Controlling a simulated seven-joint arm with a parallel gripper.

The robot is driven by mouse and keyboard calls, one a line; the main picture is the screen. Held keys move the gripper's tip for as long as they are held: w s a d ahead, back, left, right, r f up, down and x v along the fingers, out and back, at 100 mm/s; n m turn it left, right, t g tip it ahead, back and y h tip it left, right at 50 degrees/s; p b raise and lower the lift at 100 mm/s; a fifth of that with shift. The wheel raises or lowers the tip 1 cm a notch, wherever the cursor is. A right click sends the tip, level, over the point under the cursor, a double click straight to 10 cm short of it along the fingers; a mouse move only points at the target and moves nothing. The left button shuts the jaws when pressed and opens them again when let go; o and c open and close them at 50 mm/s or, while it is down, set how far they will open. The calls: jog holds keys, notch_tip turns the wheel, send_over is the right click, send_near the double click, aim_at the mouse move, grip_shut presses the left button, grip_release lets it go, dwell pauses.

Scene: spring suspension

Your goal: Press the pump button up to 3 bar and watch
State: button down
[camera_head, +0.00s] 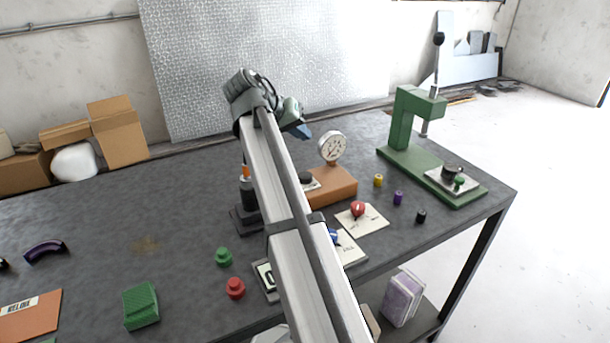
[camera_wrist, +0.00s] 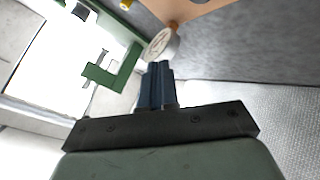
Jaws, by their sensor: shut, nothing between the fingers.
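The pump is an orange-brown block (camera_head: 335,187) on the dark table, with a round white dial gauge (camera_head: 332,147) upright at its back. A dark round button (camera_head: 306,178) sits on a pale plate at the block's left, partly hidden by my arm. The needle reading is too small to tell. My gripper (camera_head: 304,132) is shut and empty, with blue fingers, raised behind and left of the gauge. The button does not show there.
A green lever press (camera_head: 405,130) stands at the right, also in the wrist view (camera_wrist: 115,70). Red (camera_head: 357,209) and blue (camera_head: 333,235) knobs sit on cards in front of the pump. Small yellow, purple and black cylinders stand right of it. A dark orange-topped stand (camera_head: 247,200) is left.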

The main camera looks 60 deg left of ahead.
jog(key=shift+f, duration=0.1)
send_near(308, 173)
jog(key=shift+w+a+f, duration=0.2)
jog(key=shift+w+f, duration=0.25)
jog(key=shift+w, duration=0.35)
jog(key=shift+w+a+f, duration=0.15)
jog(key=shift+w+f, duration=0.25)
jog(key=shift+w, duration=0.45)
jog(key=shift+w+a+f, duration=0.2)
jog(key=shift+w+f, duration=0.25)
jog(key=shift+w, duration=0.35)
jog(key=shift+f, duration=0.1)
jog(key=shift+f, duration=0.35)
jog(key=shift+f, duration=0.8)
dwell(1.6)
jog(key=shift+r, duration=1.25)
jog(key=shift+r, duration=2.5)
